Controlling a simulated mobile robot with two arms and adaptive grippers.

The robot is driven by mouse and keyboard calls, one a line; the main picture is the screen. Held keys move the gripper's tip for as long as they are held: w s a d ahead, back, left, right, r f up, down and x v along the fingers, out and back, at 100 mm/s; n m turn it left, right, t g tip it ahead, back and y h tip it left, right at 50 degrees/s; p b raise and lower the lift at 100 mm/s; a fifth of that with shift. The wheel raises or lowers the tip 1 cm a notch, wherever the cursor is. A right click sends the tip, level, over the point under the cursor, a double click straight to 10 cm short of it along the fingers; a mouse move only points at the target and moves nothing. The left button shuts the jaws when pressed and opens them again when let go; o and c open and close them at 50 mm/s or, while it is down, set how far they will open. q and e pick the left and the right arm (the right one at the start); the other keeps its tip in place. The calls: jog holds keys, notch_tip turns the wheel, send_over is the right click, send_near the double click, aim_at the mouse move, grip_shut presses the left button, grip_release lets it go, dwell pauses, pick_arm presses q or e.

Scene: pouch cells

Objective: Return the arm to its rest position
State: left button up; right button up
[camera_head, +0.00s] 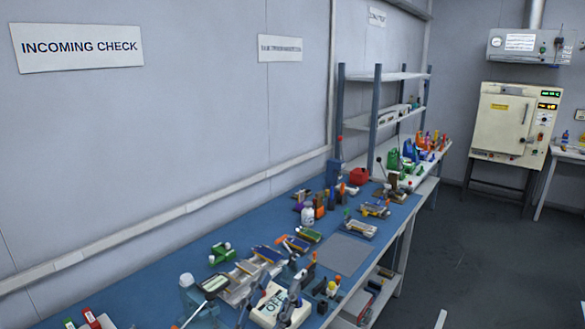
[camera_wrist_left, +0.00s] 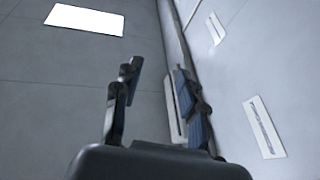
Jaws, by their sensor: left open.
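My left gripper (camera_wrist_left: 157,82) is open in the left wrist view, its two dark fingers spread apart with nothing between them. Behind the fingers are a grey ceiling or upper wall and a bright light panel (camera_wrist_left: 86,20), so the gripper faces up, away from the bench. In the head view I cannot clearly pick out the left gripper among the clutter at the near end of the bench. My right gripper is in neither view.
A shelf rack (camera_head: 378,120) stands farther along. A cream oven (camera_head: 503,120) stands far right. The floor (camera_head: 470,260) right of the bench is mostly clear.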

pick_arm(q)
jog(key=s+a+f+n+g+y, duration=0.25)
jog(key=a+f+g+y, duration=0.2)
jog(key=a+f, duration=0.4)
jog(key=s+a+f+n+g+y, duration=0.25)
jog(key=a+f+g+y, duration=0.2)
jog(key=f, duration=0.75)
jog(key=s+a+f+m+g, duration=0.1)
jog(key=s+a+f+g, duration=0.1)
jog(key=s+f+g, duration=0.5)
jog(key=s+a+f+m+g, duration=0.1)
jog(key=s+a+f+m, duration=0.3)
jog(key=s, duration=0.7)
notch_tip(320, 180, down, 27)
jog(key=s+d+n+g, duration=0.1)
jog(key=s+n, duration=0.1)
jog(key=s+a+f+g, duration=0.1)
jog(key=s+a+f, duration=0.1)
jog(key=s+f, duration=1.4)
jog(key=shift+s+a+f+b, duration=0.15)
jog(key=shift+a+f+b, duration=0.15)
jog(key=shift+b, duration=0.1)
